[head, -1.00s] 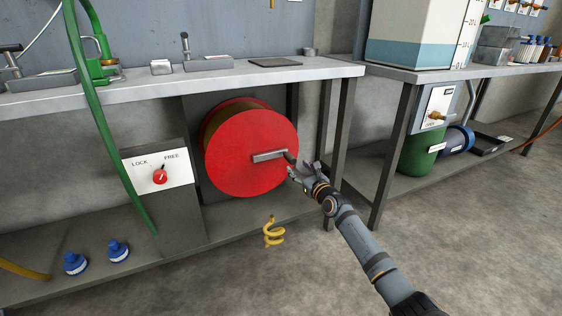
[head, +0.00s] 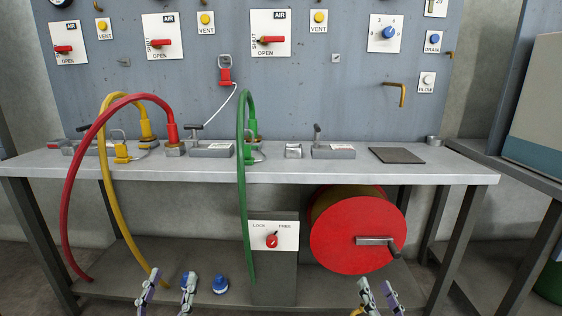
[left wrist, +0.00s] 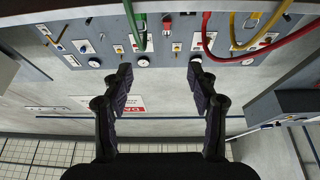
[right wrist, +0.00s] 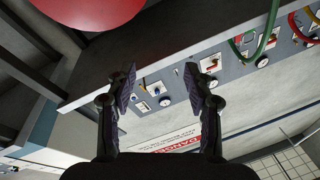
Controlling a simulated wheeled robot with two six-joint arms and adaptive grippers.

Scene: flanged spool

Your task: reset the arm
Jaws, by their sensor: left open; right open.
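My left gripper (head: 167,287) is low in the head view, in front of the bench's lower shelf. It is open and empty, and its parted fingers also show in the left wrist view (left wrist: 160,88). My right gripper (head: 378,294) is low in the head view, below and in front of the red flanged spool (head: 340,235). It is open and empty, as the right wrist view (right wrist: 160,88) shows. The spool's metal crank handle (head: 375,241) is clear of both grippers. The spool's red flange also shows in the right wrist view (right wrist: 88,8).
The bench top (head: 290,172) carries red (head: 68,210), yellow (head: 110,190) and green (head: 241,190) hoses that hang over its front edge. A LOCK/FREE box (head: 273,260) stands left of the spool. A second bench (head: 515,180) stands at the right.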

